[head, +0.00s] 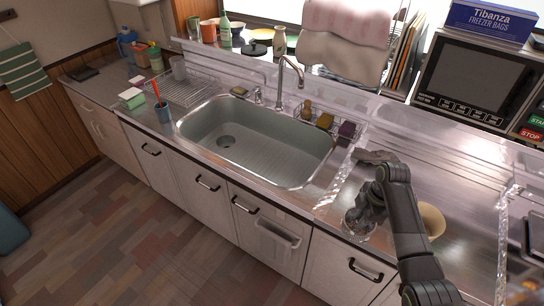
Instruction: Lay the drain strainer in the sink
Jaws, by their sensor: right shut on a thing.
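The sink (290,178) is a steel basin set in the counter at the middle of the head view. It looks empty, with a round drain (226,141) in its floor. My right gripper (364,213) is to the right of the sink, over the counter's front edge. It is shut on a pale, round, see-through or metallic thing, which looks like the drain strainer (358,226). The fingers hide part of it, and I cannot tell whether it touches the counter. My left gripper is out of view.
A cream bowl (432,221) is partly behind my right arm. A grey object (375,157) lies right of the sink. A wire rack (187,87) is at the left, with a green sponge stack (131,98) and a blue cup (163,112) nearby. A faucet (284,81) stands behind the sink.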

